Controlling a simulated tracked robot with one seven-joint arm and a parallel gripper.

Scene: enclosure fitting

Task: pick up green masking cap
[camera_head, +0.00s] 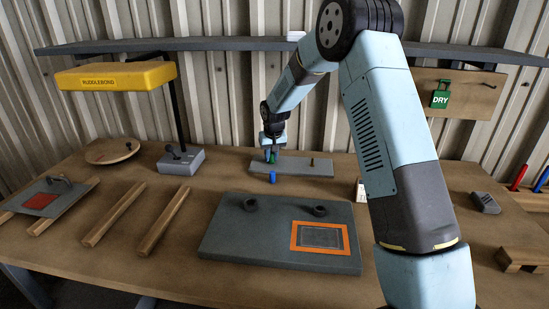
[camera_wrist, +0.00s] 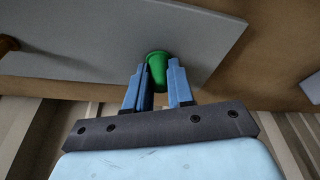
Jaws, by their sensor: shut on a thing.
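The green masking cap (camera_wrist: 158,67) shows between my fingertips in the wrist view, a tapered round piece with its wide end visible. My gripper (camera_wrist: 158,78) is shut on it, with one blue finger on each side. In the head view my gripper (camera_head: 271,157) points down over the small grey plate (camera_head: 310,167) at the back of the table. There the cap is a small green patch, mostly covered by a finger. Whether it touches the plate is hard to tell.
A dark peg (camera_head: 312,162) stands on the plate to the right. A large grey panel (camera_head: 270,249) with two black rings lies in front. A yellow-headed lamp (camera_head: 117,76) stands left.

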